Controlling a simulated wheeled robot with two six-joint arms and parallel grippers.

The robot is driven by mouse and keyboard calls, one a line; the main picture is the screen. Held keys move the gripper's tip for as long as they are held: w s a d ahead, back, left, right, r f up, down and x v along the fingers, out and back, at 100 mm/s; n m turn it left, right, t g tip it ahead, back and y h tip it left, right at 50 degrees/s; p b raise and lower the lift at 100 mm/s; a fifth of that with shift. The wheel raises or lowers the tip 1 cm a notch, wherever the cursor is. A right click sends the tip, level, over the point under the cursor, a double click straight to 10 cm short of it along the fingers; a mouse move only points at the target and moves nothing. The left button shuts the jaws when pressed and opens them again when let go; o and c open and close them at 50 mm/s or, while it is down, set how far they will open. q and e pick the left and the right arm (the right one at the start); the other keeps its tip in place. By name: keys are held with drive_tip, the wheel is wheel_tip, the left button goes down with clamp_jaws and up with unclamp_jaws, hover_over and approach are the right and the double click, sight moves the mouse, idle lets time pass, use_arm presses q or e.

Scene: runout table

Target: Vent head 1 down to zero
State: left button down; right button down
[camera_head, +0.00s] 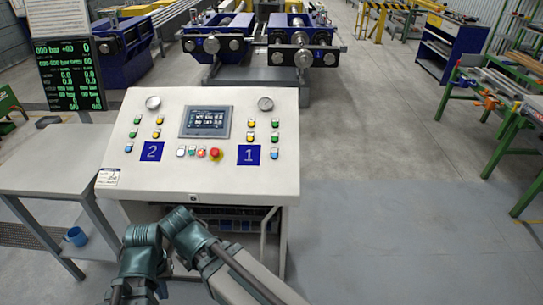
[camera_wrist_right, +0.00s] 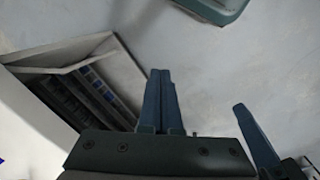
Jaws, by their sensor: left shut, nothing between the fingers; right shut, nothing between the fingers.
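The sloped white control console (camera_head: 125,172) stands in front of me. Its right side carries a blue plate marked 1 (camera_head: 249,155), coloured buttons (camera_head: 276,138) and a round gauge (camera_head: 265,103). The matching left side has a plate marked 2 (camera_head: 151,151) and another gauge (camera_head: 153,102). A touch screen (camera_head: 206,122) sits between them; its text is too small to read. My left gripper (camera_head: 135,290) is low at the bottom of the head view, shut and empty. My right gripper (camera_wrist_right: 161,100) is shut and empty in the right wrist view. Neither touches the console.
A red mushroom button (camera_head: 215,153) and small buttons line the console's lower middle. A dark readout board (camera_head: 72,74) stands at left, above a grey side table (camera_head: 50,165). A blue mug (camera_head: 76,237) is below. The floor right of the console is clear.

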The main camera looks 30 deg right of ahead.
drive_tip(key=w+d+r+n+t+h, duration=0.2)
drive_tip(key=w+d+t, duration=0.1)
drive_tip(key=w+d, duration=0.55)
drive_tip(key=n+t+h+p, duration=0.2)
drive_tip(key=n+t+h, duration=0.1)
drive_tip(key=n+h, duration=0.1)
approach(274, 156)
drive_tip(key=s+a+f, duration=0.2)
drive_tip(key=s+a, duration=0.3)
drive_tip(key=a, duration=0.3)
drive_tip(key=w+d+r+n+t+h, duration=0.1)
drive_tip(key=w+d+r+n, duration=0.1)
drive_tip(key=d, duration=0.3)
drive_tip(key=w+d+r+n+t+h, duration=0.2)
drive_tip(key=d+r+n, duration=0.1)
drive_tip(key=d+r, duration=0.1)
drive_tip(key=shift+w+d+r, duration=0.3)
drive_tip(key=shift+d+r, duration=0.1)
drive_tip(key=shift+d, duration=0.2)
drive_tip(key=shift+f, duration=0.15)
drive_tip(key=w+f+b, duration=0.1)
drive_tip(key=f+b, duration=0.1)
drive_tip(key=w+d+f+b, duration=0.1)
drive_tip(key=f+b, duration=0.2)
drive_tip(key=w+d+f+b, duration=0.1)
drive_tip(key=f+b, duration=0.1)
drive_tip(key=b, duration=0.1)
drive_tip(key=shift+w+f, duration=0.1)
drive_tip(key=shift+f, duration=0.3)
